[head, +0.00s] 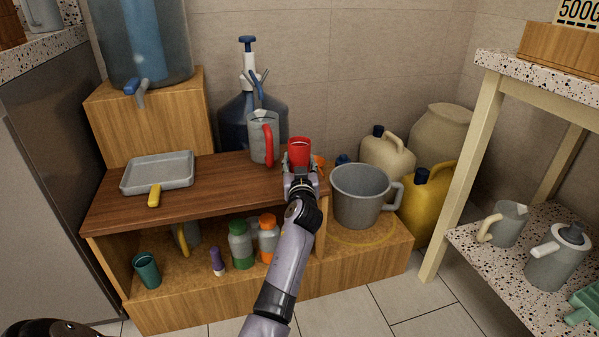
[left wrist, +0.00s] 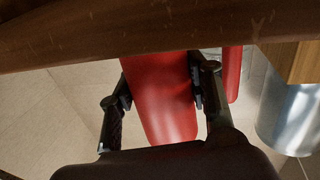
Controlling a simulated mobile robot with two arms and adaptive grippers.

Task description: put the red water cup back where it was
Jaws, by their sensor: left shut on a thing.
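The red cup (head: 299,152) is upright at the right end of the dark wooden shelf top (head: 216,193). My left gripper (head: 300,172) is shut on it, and the arm reaches up from the bottom of the head view. In the left wrist view the red cup (left wrist: 160,97) sits between the two fingers, with one finger against each side. I cannot tell whether the cup touches the shelf. My right gripper is not in view.
A grey pitcher with a red handle (head: 262,138) stands just left of the cup. A large grey mug (head: 360,195) stands to its right, lower down. A grey square pan (head: 158,172) lies at the shelf's left. The shelf's middle is clear.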

